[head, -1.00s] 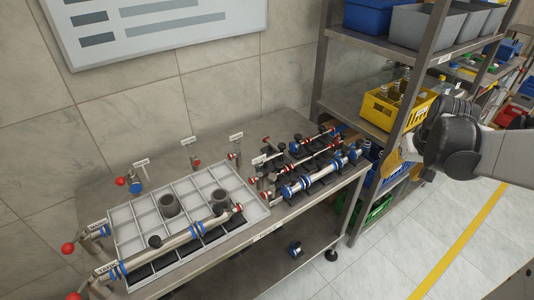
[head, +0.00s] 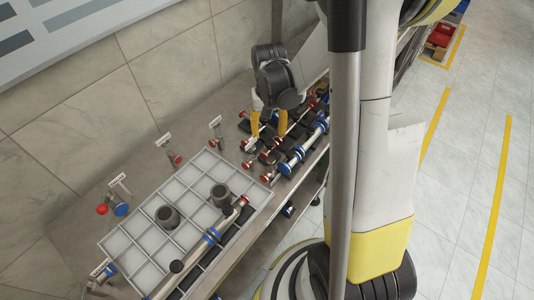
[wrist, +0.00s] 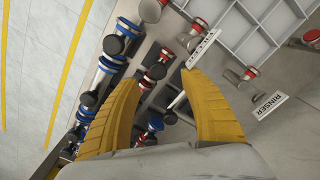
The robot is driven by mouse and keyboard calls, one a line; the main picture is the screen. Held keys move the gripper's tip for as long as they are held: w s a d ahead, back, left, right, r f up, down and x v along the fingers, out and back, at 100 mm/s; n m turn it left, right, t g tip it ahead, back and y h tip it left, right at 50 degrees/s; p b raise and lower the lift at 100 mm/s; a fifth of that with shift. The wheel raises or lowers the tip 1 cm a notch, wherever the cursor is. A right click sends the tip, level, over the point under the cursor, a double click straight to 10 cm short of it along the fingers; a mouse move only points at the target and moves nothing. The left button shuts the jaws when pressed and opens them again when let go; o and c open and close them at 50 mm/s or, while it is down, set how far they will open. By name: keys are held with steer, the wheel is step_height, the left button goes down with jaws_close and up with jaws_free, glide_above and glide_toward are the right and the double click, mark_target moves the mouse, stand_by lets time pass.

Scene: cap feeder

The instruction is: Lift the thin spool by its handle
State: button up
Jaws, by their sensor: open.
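Several thin spools with red end bands and black knob handles lie on the dark rack at the right end of the table; one thin spool (head: 291,127) shows beside my fingers. In the wrist view a thin red-banded spool (wrist: 164,55) with a black knob (wrist: 157,71) lies around the gap between my fingertips. My gripper (head: 269,136) is open and empty, its yellow fingers pointing down above the rack. Both fingers of my gripper (wrist: 158,82) show in the wrist view, apart. I cannot tell whether they touch anything. The fingers hide part of the spools.
Thicker blue-banded spools (head: 293,163) lie along the table's front edge. Small labelled fittings, one with a FILTER label (wrist: 204,48), stand behind. The tiled wall is close at the back.

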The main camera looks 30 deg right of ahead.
mark_target(270, 142)
step_height(270, 142, down, 6)
steer(key=b, duration=0.2)
steer(key=shift+s+d+r+b, duration=0.1)
steer(key=shift+d+b, duration=0.05)
steer(key=shift+b, duration=0.2)
steer(key=shift+r, duration=0.1)
jaws_close()
